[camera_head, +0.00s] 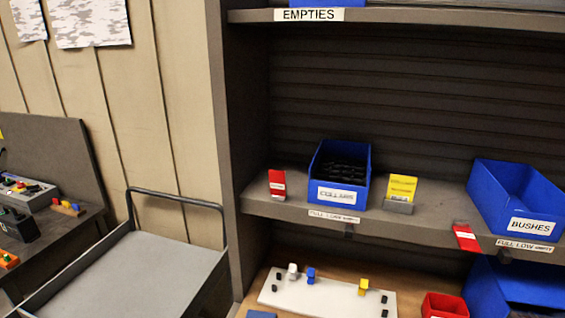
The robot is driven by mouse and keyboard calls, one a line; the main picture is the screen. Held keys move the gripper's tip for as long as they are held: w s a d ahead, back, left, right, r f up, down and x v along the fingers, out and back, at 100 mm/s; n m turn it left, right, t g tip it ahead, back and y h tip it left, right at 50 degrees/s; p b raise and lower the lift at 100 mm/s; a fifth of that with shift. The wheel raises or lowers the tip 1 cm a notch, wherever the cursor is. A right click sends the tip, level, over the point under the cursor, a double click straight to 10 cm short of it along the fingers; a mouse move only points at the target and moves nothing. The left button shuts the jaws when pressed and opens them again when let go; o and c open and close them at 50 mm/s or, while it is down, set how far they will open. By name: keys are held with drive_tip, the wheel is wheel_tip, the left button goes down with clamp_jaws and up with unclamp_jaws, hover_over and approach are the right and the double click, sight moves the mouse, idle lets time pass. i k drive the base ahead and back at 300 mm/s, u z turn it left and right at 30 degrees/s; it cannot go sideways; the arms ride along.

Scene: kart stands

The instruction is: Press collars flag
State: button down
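A blue bin labelled COLLARS (325,183), holding dark parts, stands on the middle shelf. A red flag (277,184) with a white band stands roughly upright just left of it, near the shelf's front edge. A yellow card (402,188) with small print stands in a grey holder to the right of the bin. A FULL LOW EMPTY label (334,215) is on the shelf edge below the bin, with a small dark piece (349,231) under it. My gripper is not in view.
A blue BUSHES bin (530,226) stands to the right, with another red flag (466,237) low at the shelf edge. A white board with pegs (335,298) and a red bin (444,306) are below. A grey cart (140,265) stands left, beside a bench.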

sight(277, 182)
drive_tip(key=z, duration=0.05)
drive_tip(key=i, duration=1)
drive_tip(key=u, duration=0.05)
